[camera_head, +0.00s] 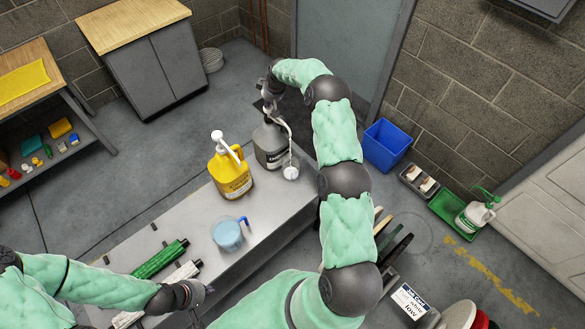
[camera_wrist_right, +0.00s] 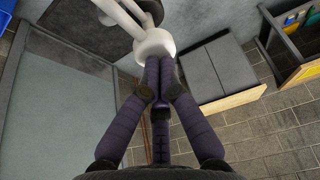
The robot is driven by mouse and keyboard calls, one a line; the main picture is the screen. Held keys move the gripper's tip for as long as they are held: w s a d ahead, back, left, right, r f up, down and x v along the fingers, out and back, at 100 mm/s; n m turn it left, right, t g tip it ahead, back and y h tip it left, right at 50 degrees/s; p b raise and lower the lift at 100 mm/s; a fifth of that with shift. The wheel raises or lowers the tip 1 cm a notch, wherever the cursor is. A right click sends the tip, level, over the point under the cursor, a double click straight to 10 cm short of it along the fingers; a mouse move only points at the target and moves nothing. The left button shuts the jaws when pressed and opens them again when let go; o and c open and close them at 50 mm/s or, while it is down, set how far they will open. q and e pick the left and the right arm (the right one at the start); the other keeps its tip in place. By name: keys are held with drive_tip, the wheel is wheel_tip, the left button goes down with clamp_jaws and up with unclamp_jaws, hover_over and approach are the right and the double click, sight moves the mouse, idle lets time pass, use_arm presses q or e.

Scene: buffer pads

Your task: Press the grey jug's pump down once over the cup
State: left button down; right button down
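The grey jug (camera_head: 270,146) stands upright near the far right end of the metal bench, with a white pump spout curving down on its right side. A small white cup (camera_head: 291,173) sits below that spout near the bench edge. My right gripper (camera_head: 270,98) is directly above the jug. In the right wrist view its dark fingers (camera_wrist_right: 158,80) are drawn together, with their tips at the white pump head (camera_wrist_right: 155,46). I cannot tell whether they touch it. My left gripper (camera_head: 196,292) is low at the near left of the bench, its fingers unclear.
A yellow jug (camera_head: 230,176) with a white pump stands left of the grey jug. A blue-handled pitcher (camera_head: 227,235), a green roll (camera_head: 160,259) and a white roll (camera_head: 180,275) are nearer on the bench (camera_head: 180,220). A blue bin (camera_head: 385,145) stands on the floor at right.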

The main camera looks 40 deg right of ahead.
drive_tip(key=shift+s+f, duration=0.1)
drive_tip(key=shift+f, duration=0.55)
drive_tip(key=shift+a, duration=0.1)
drive_tip(key=shift+r, duration=1.55)
drive_tip(key=shift+r+p, duration=0.4)
drive_tip(key=shift+r, duration=0.45)
wheel_tip(320, 180, up, 5)
drive_tip(key=shift+r+p, duration=0.1)
drive_tip(key=shift+p, duration=0.8)
